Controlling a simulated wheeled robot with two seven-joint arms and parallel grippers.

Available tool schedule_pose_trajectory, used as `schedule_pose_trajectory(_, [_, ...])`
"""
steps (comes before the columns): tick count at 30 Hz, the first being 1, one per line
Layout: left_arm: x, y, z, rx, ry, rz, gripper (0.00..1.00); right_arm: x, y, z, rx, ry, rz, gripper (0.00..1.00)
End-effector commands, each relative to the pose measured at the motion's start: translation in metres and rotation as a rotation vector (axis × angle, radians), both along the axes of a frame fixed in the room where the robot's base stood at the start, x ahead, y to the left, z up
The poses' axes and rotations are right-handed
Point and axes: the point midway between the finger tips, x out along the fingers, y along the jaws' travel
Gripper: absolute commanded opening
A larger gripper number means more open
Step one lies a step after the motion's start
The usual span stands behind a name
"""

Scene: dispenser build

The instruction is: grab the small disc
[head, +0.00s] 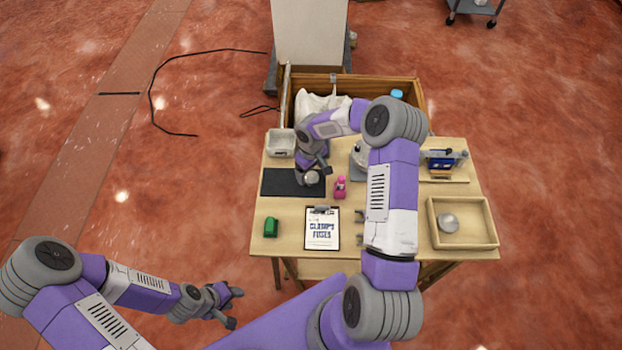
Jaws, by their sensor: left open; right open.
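A small round grey disc (311,178) lies on the dark mat (275,182) at the table's left. My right gripper (314,170) is directly over it, open, its fingers around or just above the disc; I cannot tell if they touch it. Part of the disc is hidden by the gripper. A larger silver round piece (448,223) lies in the wooden tray (432,238) at the right. My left gripper (234,308) is open and empty, off the table's front left side.
A blue device (440,163) is at the right. My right arm hides part of the table's middle.

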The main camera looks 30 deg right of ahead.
Motion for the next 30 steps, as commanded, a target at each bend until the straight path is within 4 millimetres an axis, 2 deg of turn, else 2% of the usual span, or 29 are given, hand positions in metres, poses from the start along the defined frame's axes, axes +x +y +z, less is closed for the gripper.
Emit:
schedule_pose_trajectory(1, [0.0,0.0,-0.002,0.0,0.0,0.0,0.43,-0.002,0.001,-0.01,0.002,0.003,-0.001,0.86])
schedule_pose_trajectory(4, [0.0,0.0,-0.004,0.0,0.0,0.0,0.43,-0.001,0.001,-0.022,0.002,0.001,-0.001,0.86])
schedule_pose_trajectory(13, [0.0,0.0,-0.004,0.0,0.0,0.0,0.43,-0.001,0.0,-0.026,0.0,-0.001,0.0,0.86])
schedule_pose_trajectory(28, [0.0,0.0,-0.004,0.0,0.0,0.0,0.43,-0.001,0.0,-0.025,0.0,0.0,0.0,0.11])
schedule_pose_trajectory(30, [0.0,0.0,-0.004,0.0,0.0,0.0,0.43,0.0,0.0,-0.025,0.0,-0.002,0.0,0.11])
